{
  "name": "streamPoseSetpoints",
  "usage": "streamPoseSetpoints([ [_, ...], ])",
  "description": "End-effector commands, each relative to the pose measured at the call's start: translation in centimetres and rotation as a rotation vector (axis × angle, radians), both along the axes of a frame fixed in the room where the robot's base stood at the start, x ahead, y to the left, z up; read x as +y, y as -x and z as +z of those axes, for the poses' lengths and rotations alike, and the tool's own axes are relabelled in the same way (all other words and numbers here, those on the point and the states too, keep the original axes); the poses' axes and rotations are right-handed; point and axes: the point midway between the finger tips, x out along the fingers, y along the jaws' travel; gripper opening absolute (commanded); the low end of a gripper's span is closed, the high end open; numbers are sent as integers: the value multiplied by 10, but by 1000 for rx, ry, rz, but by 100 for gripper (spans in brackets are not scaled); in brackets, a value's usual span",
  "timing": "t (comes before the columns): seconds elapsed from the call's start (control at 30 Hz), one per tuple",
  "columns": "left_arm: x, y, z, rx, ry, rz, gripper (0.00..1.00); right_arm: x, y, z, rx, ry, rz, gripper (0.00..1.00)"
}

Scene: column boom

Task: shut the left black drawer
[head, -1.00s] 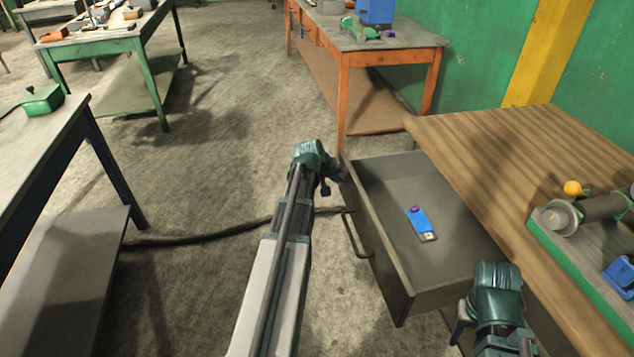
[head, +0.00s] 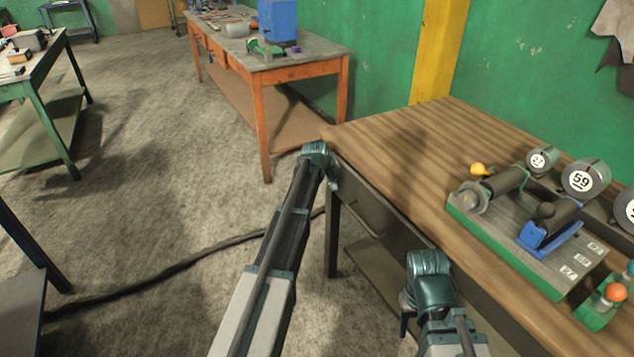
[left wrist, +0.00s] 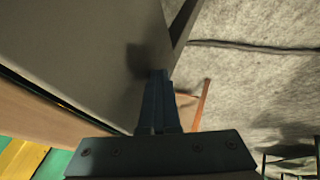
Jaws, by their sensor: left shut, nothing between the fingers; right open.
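The black drawer (head: 375,208) under the wooden tabletop now shows only its dark front, about in line with the table's edge; its inside is out of sight. A dark grey panel (left wrist: 75,45), which looks like its front, fills the upper left of the left wrist view. My left gripper (head: 333,180) is at the far left end of the drawer front. Its fingers (left wrist: 158,80) are together and empty, at the panel's edge; I cannot tell whether they touch it. My right gripper (head: 408,322) is open and empty, in front of the table's near part.
The wooden tabletop (head: 410,140) carries a green-edged board (head: 500,240) with a blue clamp (head: 548,235) and rollers. An orange table (head: 262,110) stands behind.

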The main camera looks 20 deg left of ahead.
Motion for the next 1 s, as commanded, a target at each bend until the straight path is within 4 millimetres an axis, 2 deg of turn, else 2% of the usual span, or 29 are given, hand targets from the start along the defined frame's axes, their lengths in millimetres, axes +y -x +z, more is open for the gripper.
streamPoseSetpoints([
  [0.1, -8, -11, 0, -1, 1, 0, 0, 0, 0, 0, 0, 0, 0, 50],
  [0.33, -15, -18, 0, -1, 1, 0, 0, 0, 0, 0, 0, 0, 0, 50],
  [0.8, -18, -21, 1, -6, 4, -3, 0, 0, 0, 0, 0, 0, 0, 50],
  [1.0, -16, -14, 1, -5, 5, -3, 0, 0, 0, 0, 0, 0, 0, 50],
])
